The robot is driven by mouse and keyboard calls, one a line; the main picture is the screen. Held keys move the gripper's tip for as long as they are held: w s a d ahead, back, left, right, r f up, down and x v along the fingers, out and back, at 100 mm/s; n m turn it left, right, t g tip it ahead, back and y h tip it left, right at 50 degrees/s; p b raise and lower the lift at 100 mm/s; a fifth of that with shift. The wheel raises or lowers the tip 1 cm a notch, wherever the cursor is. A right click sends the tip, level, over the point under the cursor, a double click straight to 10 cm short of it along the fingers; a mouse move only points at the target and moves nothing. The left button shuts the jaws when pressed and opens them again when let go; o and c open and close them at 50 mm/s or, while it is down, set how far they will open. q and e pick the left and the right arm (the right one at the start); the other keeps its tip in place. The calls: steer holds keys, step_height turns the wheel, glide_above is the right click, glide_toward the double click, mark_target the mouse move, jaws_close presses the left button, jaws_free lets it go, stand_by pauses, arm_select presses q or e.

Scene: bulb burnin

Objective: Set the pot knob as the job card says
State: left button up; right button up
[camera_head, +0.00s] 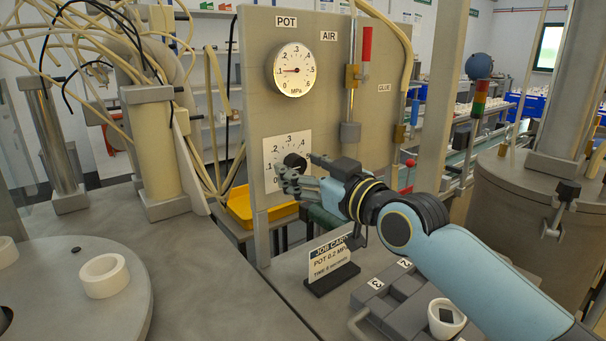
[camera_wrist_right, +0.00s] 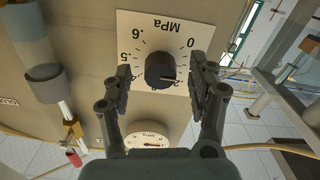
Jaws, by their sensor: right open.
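The black pot knob (camera_head: 295,161) sits on a white square MPa scale plate on the grey panel, below the POT label. It also shows in the right wrist view (camera_wrist_right: 160,70), where the scale is upside down. Its pale mark points right, near the .2; the exact setting is hard to read. My right gripper (camera_wrist_right: 161,75) is open, with one finger on each side of the knob; contact is not visible. In the head view the right gripper (camera_head: 297,181) is at the knob. The job card (camera_head: 329,258) reads POT 0.2 MPa, TIME 5 seconds. My left gripper is out of view.
A round pot gauge (camera_head: 294,70) above the knob has its red needle near .1. A grey tray (camera_head: 399,297) with a white cup (camera_head: 446,318) lies in front. A yellow bin (camera_head: 240,207) is behind the panel. A white ring (camera_head: 104,276) lies on the round plate at left.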

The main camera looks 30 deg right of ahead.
steer(key=shift+w, duration=0.2)
steer(key=c, duration=1.1)
steer(key=shift+c, duration=0.2)
steer(key=shift+s+m+p, duration=0.1)
steer(key=shift+m+p, duration=0.25)
steer(key=shift+m, duration=0.15)
steer(key=m+p, duration=0.1)
steer(key=m, duration=0.2)
steer(key=shift+a+m+p, duration=0.1)
steer(key=shift+m+p, duration=0.95)
steer(key=shift+m, duration=1.25)
steer(key=shift+f, duration=0.1)
